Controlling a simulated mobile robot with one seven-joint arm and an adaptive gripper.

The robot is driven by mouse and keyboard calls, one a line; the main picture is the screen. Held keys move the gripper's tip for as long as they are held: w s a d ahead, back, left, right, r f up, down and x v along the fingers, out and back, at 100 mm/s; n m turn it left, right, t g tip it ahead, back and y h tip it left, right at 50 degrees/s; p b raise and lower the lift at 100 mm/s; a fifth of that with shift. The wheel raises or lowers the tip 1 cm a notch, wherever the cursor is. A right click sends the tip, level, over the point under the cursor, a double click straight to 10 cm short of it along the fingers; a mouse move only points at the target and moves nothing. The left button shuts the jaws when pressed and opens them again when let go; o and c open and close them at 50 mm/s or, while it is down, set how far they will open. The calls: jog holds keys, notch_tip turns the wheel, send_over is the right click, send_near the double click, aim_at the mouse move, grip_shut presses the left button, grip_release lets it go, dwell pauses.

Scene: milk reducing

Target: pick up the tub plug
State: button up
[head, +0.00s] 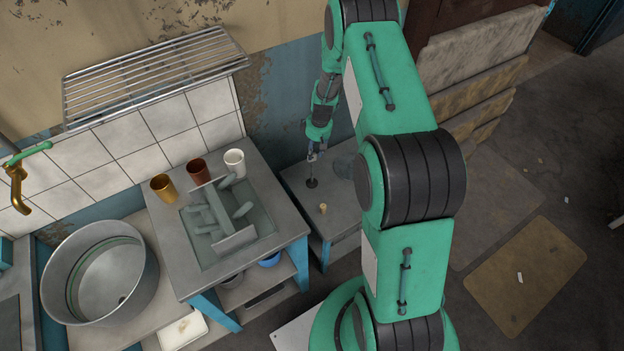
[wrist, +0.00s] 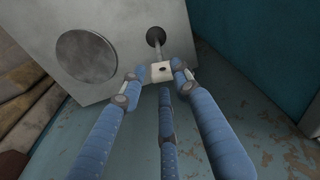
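What looks like the tub plug (head: 312,183) is a dark round disc with a thin upright stem, standing on the low grey table. In the wrist view its dark disc (wrist: 155,36) lies on the grey top, and the stem leads up to a pale square block (wrist: 162,70) with a dark spot. My gripper (head: 315,152) is above the disc, at the top of the stem. In the wrist view the blue fingers of my gripper (wrist: 157,75) are spread around the pale block, with gaps visible at its sides. The metal tub (head: 75,305) is at the left, a dark spot on its floor.
A small beige peg (head: 322,208) stands on the low table (head: 345,222). The taller table (head: 165,215) on the left has an inset basin with grey pieces, and gold, brown and white cups behind. A wire rack (head: 155,75) hangs on the wall.

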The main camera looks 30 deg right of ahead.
aim_at(313, 160)
jog(key=f, duration=0.4)
jog(key=f+b, duration=0.1)
jog(key=f, duration=0.2)
jog(key=shift+w+a, duration=0.15)
jog(key=shift+w, duration=0.25)
jog(key=f, duration=0.1)
jog(key=f+b, duration=0.1)
jog(key=f, duration=0.3)
jog(key=shift+w+a, duration=0.1)
jog(key=shift+w, duration=0.15)
grip_shut()
